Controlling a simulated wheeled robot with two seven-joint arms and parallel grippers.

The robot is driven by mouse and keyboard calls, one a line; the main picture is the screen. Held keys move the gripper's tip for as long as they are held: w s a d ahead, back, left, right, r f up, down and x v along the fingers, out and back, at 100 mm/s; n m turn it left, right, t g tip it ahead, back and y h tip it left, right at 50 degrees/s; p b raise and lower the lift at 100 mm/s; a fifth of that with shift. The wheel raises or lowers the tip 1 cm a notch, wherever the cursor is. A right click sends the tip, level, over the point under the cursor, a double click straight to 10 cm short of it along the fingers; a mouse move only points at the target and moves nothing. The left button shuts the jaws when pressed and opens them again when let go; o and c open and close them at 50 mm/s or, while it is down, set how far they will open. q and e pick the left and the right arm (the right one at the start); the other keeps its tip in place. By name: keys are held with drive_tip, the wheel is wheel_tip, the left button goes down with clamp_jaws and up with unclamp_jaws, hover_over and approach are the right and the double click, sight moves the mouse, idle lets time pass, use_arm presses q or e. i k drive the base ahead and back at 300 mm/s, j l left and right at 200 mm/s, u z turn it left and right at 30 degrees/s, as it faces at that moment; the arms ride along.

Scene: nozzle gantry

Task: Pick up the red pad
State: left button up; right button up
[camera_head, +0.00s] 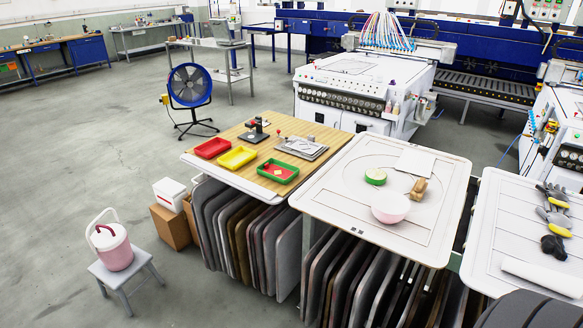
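A green-rimmed tray (264,174) stands on the wooden-topped table at the centre. A flat red piece (284,171) lies in it and looks like the red pad, with a small pale patch on it. A shallow red tray (212,147) stands at the left end of the row, with a yellow tray (237,157) between the two. Neither of my grippers is in view.
The wooden tabletop (310,134) also holds a black stand (255,132) and a grey plate stack (301,148). Dark panels are racked below.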

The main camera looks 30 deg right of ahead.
sight(282, 173)
drive_tip(key=i+j+z, duration=0.15)
drive_tip(key=z, duration=0.25)
drive_tip(key=i+j+z, duration=0.2)
drive_tip(key=z, duration=0.2)
drive_tip(key=i+j+z, duration=0.15)
drive_tip(key=j+z, duration=0.3)
drive_tip(key=l, duration=0.1)
